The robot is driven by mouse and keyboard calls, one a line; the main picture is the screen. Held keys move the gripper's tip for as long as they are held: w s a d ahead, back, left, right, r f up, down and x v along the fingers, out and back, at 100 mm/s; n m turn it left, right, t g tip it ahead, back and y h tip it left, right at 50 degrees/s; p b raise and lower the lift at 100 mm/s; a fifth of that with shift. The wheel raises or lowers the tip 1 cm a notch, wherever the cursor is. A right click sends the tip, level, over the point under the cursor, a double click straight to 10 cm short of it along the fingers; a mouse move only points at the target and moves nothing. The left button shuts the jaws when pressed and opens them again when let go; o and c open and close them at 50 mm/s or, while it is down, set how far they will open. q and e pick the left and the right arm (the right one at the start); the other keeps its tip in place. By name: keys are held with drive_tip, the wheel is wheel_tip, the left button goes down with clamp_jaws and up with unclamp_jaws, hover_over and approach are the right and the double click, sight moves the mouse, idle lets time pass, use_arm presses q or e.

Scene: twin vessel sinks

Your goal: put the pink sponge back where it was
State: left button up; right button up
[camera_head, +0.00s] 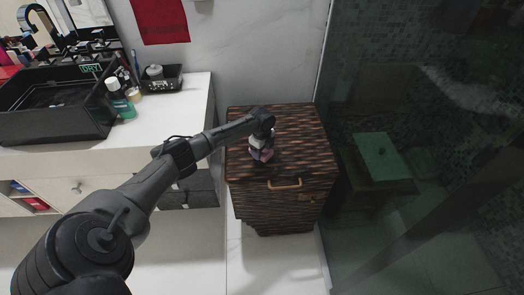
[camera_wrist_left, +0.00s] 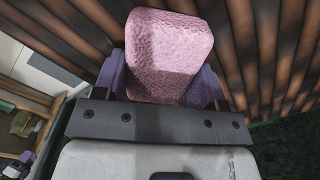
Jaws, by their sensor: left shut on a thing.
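The pink sponge (camera_wrist_left: 168,55) is between the two purple fingers of my left gripper (camera_wrist_left: 165,75) in the left wrist view. The gripper is shut on it. In the head view my left gripper (camera_head: 261,154) is over the dark striped wooden cabinet (camera_head: 300,148), near the left part of its top. The sponge shows there only as a small pinkish patch. I cannot tell whether the sponge touches the cabinet top. My right gripper is not in view.
The white counter (camera_head: 180,112) left of the cabinet holds a black vessel sink (camera_head: 55,100), a green bottle (camera_head: 122,105) and a black tray (camera_head: 162,80). A glass partition stands right of the cabinet, with a small table (camera_head: 382,160) behind it. Most of the cabinet top is clear.

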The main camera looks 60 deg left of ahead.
use_arm(q)
drive_tip(key=o, duration=0.8)
drive_tip(key=shift+o, duration=0.5)
